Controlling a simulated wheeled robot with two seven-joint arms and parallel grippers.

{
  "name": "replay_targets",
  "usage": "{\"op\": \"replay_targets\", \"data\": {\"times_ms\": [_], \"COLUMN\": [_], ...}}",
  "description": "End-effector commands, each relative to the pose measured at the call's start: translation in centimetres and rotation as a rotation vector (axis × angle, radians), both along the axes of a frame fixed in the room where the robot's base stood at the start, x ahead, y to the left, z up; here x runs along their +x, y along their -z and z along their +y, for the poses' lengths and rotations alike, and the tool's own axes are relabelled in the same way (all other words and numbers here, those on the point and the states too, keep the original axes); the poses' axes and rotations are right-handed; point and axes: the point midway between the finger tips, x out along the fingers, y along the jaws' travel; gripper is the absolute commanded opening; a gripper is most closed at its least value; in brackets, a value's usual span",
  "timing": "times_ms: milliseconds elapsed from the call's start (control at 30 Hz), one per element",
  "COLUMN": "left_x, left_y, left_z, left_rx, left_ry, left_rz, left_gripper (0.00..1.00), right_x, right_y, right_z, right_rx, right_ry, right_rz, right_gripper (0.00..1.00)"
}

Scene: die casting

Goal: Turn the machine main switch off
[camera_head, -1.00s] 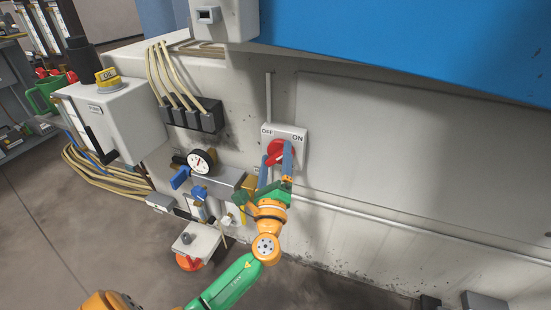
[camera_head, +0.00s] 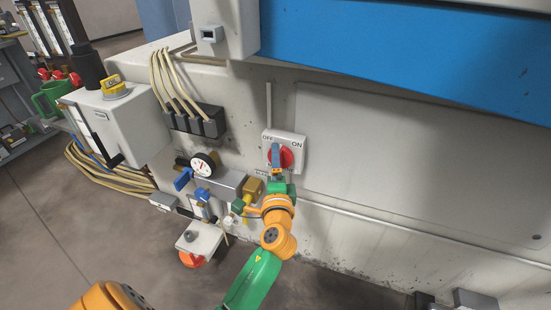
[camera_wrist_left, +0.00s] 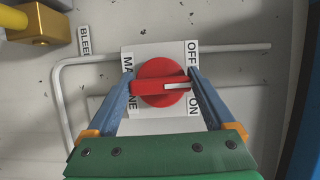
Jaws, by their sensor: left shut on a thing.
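The main switch is a red rotary knob (camera_head: 287,158) on a light square plate (camera_head: 299,140) on the machine side, marked OFF at left and ON at right. My left gripper (camera_head: 276,156) reaches it from below, its blue fingers nearly lined up and hiding part of the knob. In the left wrist view, the fingers are shut on the red knob (camera_wrist_left: 160,82), one at each end of its handle bar. The white pointer line on the handle points between the OFF and ON labels. My right gripper is not in view.
A pressure gauge (camera_head: 205,163) and brass and blue fittings stand left of the switch, close to my left wrist. A black cable block (camera_head: 196,122) is above them. A grey control box (camera_head: 119,118) stands farther left. The panel right of the switch is clear.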

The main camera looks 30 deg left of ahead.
Motion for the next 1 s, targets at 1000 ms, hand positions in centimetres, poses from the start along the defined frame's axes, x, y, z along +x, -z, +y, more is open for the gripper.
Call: {"op": "replay_targets", "data": {"times_ms": [1000], "left_x": [0.0], "left_y": [0.0], "left_z": [-0.1], "left_rx": [-0.727], "left_ry": [-0.002], "left_rz": [-0.171], "left_gripper": [0.32], "right_x": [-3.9], "right_y": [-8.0], "right_z": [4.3], "right_rx": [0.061], "right_ry": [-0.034], "right_rz": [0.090], "right_gripper": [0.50]}}
